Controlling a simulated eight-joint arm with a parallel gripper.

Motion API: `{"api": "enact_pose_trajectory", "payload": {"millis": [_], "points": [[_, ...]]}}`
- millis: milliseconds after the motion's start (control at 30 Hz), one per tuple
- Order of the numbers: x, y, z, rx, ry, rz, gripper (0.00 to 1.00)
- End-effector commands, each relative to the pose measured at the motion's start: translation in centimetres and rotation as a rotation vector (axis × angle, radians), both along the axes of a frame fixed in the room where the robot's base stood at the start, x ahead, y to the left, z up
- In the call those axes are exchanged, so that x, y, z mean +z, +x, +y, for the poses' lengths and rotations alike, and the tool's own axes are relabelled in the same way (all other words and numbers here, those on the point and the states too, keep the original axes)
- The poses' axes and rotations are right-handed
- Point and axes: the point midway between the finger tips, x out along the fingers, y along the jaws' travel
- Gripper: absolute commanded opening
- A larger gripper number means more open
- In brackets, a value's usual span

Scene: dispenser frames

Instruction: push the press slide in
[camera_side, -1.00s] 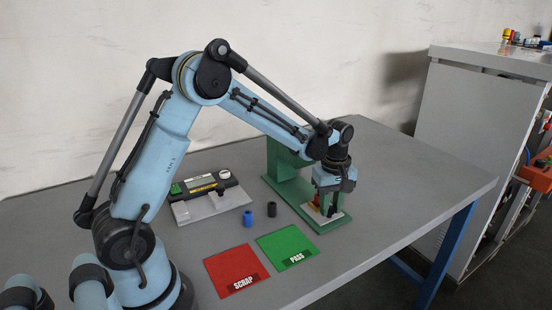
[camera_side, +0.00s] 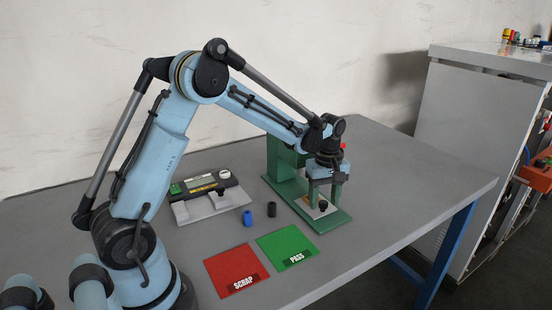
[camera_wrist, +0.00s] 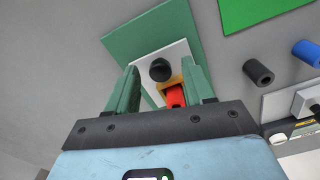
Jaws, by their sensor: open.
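The green press (camera_side: 279,160) stands on its green base plate (camera_side: 325,225), partly hidden by my arm. Its white slide plate (camera_side: 313,212) carries a black knob (camera_side: 322,206). In the wrist view the slide plate (camera_wrist: 178,50) shows the knob (camera_wrist: 160,70), with a yellow-orange holder (camera_wrist: 187,80) and a red piece (camera_wrist: 175,97) nearer to me. My gripper (camera_side: 322,198) is open and points down over the slide. In the wrist view my gripper (camera_wrist: 161,68) has its green fingers on either side of the knob and red piece. I cannot tell whether a finger touches the slide.
A green PASS mat (camera_side: 287,245) and a red SCRAP mat (camera_side: 236,270) lie in front. The table's right side is clear.

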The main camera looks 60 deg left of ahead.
Motion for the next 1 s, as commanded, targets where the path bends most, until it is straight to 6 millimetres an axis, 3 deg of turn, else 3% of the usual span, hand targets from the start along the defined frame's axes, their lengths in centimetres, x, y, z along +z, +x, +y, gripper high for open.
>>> {"api": "enact_pose_trajectory", "payload": {"millis": [600,1000], "points": [[10.2,0.0,0.0,0.0,0.0,0.0,0.52],[11.7,0.0,0.0,0.0,0.0,0.0,0.52]]}}
